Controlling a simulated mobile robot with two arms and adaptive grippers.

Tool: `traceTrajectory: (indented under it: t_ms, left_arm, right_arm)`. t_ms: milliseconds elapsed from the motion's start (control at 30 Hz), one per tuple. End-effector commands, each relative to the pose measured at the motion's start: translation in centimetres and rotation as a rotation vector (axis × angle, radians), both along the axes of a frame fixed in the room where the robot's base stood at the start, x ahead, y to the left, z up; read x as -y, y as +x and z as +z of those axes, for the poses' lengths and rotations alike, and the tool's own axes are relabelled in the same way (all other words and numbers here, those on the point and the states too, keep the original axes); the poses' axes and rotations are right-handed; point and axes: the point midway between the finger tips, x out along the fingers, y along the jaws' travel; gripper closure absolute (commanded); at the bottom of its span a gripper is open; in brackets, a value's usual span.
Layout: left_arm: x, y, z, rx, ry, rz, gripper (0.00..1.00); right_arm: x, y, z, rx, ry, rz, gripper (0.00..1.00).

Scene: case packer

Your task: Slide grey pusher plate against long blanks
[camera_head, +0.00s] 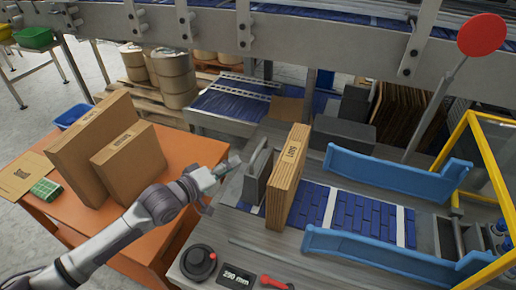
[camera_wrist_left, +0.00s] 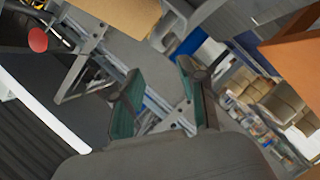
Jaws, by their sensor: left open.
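The grey pusher plate (camera_head: 257,186) stands upright on the machine bed, with a handle-like part on its left side. The long blanks (camera_head: 287,182) stand upright as a brown cardboard stack just right of the plate, marked with dark lettering. Any gap between plate and stack is hard to see. My left gripper (camera_head: 224,185) is open, just left of the plate and apart from the stack. In the left wrist view its teal-padded fingers (camera_wrist_left: 160,72) are spread with nothing between them. Brown cardboard (camera_wrist_left: 120,14) shows beyond them at the top. My right gripper is out of view.
Two blue guide rails (camera_head: 395,172) flank the blue belt (camera_head: 350,215) right of the stack. A black knob (camera_head: 199,262) and red-handled lever (camera_head: 275,283) sit at the front. Cardboard boxes (camera_head: 130,160) stand on the orange table (camera_head: 180,150) at left. A yellow frame (camera_head: 488,160) borders the right.

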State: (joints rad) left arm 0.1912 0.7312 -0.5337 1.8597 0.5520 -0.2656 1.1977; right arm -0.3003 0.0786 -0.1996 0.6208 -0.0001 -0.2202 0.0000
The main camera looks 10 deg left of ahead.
Motion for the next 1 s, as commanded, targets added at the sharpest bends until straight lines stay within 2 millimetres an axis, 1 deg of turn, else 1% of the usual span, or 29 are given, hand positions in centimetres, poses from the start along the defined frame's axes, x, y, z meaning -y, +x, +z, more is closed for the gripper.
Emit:
traceTrajectory:
  t_ms: [67, 300, 500, 700, 1000]
  left_arm:
    - [0.8, 1.2, 0.0, 0.004, 0.0, 0.0, 0.59]
    - [3.4, 5.6, -1.1, 0.005, 0.002, -0.001, 0.59]
    - [5.3, 8.7, -1.9, 0.006, 0.002, -0.001, 0.59]
    - [6.2, 10.2, -2.5, 0.004, 0.003, -0.001, 0.59]
    - [6.4, 10.5, -2.6, 0.004, 0.003, -0.001, 0.59]
  right_arm:
    - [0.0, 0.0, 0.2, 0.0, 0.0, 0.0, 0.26]
    - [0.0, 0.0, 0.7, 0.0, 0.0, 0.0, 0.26]
    - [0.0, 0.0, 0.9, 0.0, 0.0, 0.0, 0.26]
    - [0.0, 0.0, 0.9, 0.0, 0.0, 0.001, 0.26]
    - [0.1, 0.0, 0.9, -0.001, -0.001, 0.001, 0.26]
